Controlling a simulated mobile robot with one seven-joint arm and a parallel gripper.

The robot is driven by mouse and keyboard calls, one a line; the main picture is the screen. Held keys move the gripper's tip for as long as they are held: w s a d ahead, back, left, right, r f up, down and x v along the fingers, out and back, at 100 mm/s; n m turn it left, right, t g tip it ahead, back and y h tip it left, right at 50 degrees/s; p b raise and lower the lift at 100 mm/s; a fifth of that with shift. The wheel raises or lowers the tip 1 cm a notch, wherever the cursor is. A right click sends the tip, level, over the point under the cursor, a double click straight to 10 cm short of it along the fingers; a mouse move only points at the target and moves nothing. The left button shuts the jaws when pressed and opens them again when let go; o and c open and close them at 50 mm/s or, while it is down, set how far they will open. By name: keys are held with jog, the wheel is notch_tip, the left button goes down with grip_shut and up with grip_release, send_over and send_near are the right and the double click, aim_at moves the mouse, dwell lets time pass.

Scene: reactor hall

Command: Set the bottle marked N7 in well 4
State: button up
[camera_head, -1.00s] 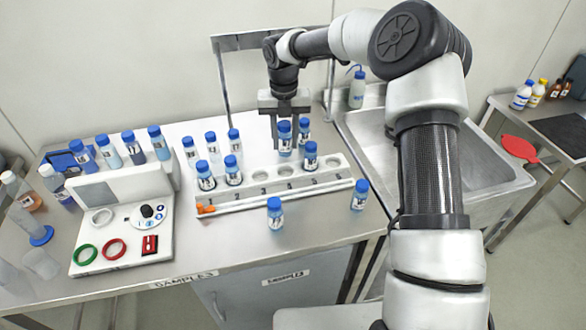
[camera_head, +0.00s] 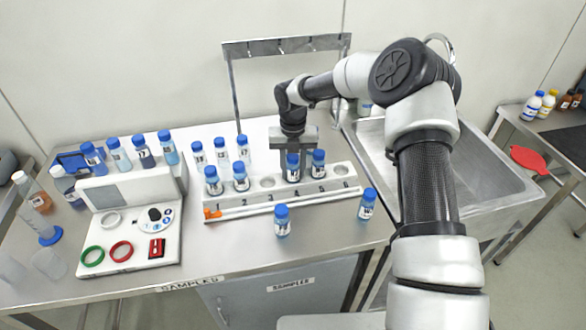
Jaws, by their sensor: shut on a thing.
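My gripper (camera_head: 294,156) points down and is shut on a blue-capped bottle (camera_head: 293,173) at well 4 of the white rack (camera_head: 236,210). The held bottle is upright, its cap about level with its neighbours' caps. I cannot tell whether it rests on the well's floor, and its label is too small to read as N7. Bottles stand in well 1 (camera_head: 213,187), well 2 (camera_head: 240,184) and well 5 (camera_head: 318,170). Well 3 (camera_head: 267,182) and well 6 (camera_head: 341,170) are empty.
Two loose bottles stand in front of the rack, one at the middle (camera_head: 282,221) and one at the right (camera_head: 367,205). Several more stand behind it (camera_head: 221,153). A white console (camera_head: 130,225) is at left, a sink (camera_head: 460,165) at right. A metal frame (camera_head: 237,95) rises behind.

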jog(key=o, duration=1.1)
jog(key=shift+c, duration=0.2)
notch_tip(320, 180, up, 12)
jog(key=shift+f, duration=0.15)
jog(key=shift+r, duration=0.3)
